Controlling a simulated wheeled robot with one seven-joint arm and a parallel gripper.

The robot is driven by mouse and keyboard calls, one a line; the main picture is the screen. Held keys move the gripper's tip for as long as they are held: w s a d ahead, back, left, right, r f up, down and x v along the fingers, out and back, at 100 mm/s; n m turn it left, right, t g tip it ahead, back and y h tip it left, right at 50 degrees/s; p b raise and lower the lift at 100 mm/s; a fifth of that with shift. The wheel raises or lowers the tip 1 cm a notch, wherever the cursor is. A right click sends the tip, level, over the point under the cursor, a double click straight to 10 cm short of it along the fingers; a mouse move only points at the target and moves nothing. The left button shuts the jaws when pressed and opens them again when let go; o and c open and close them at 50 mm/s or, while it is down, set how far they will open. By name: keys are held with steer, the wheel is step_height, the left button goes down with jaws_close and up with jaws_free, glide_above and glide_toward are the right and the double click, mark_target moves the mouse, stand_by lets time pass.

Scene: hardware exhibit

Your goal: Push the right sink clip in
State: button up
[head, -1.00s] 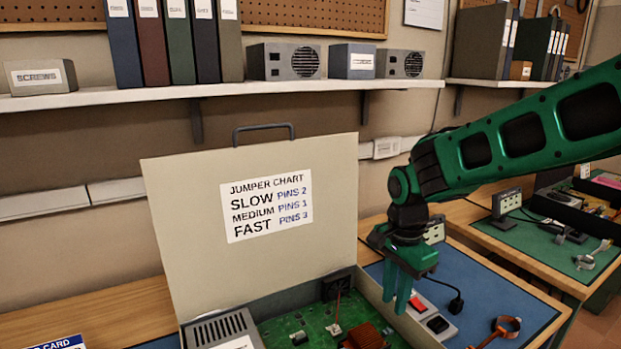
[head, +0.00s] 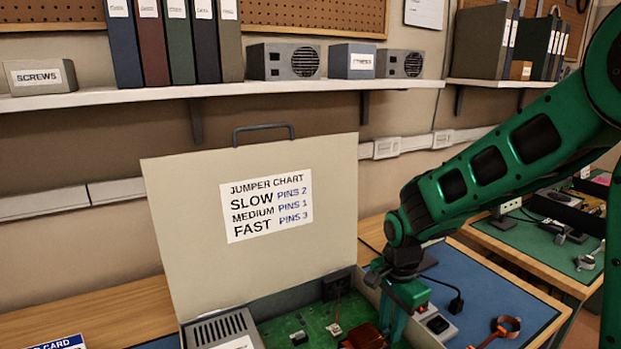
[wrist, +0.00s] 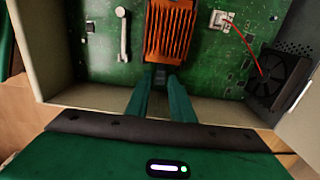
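The copper-orange finned heat sink (wrist: 171,30) sits on the green circuit board in the open case; in the head view the sink (head: 363,337) is partly cut off at the bottom. A small dark grey piece, apparently the right sink clip (wrist: 160,76), shows at the sink's near end in the wrist view. My gripper (wrist: 162,82) points at it, its two fingers apart with a gap between them. The clip shows between the fingertips; I cannot tell whether they touch it. In the head view my gripper (head: 392,322) is low over the case's right side.
The case wall (wrist: 225,108) runs beneath my fingers. A black fan (wrist: 272,78) and a white connector (wrist: 222,20) with a red wire are beside the sink. The raised lid (head: 250,270) carries a jumper chart. A switch box (head: 436,325) stands right of the case.

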mark_target(386, 332)
steer(key=c, duration=0.5)
steer(key=shift+o, duration=0.3)
steer(key=shift+s+a+r, duration=0.25)
steer(key=shift+a+r, duration=0.55)
stand_by(1.5)
steer(key=o, duration=0.4)
stand_by(0.3)
steer(key=shift+d+r, duration=0.15)
steer(key=shift+r, duration=1.6)
steer(key=shift+d+r, duration=0.15)
steer(key=shift+r, duration=1.55)
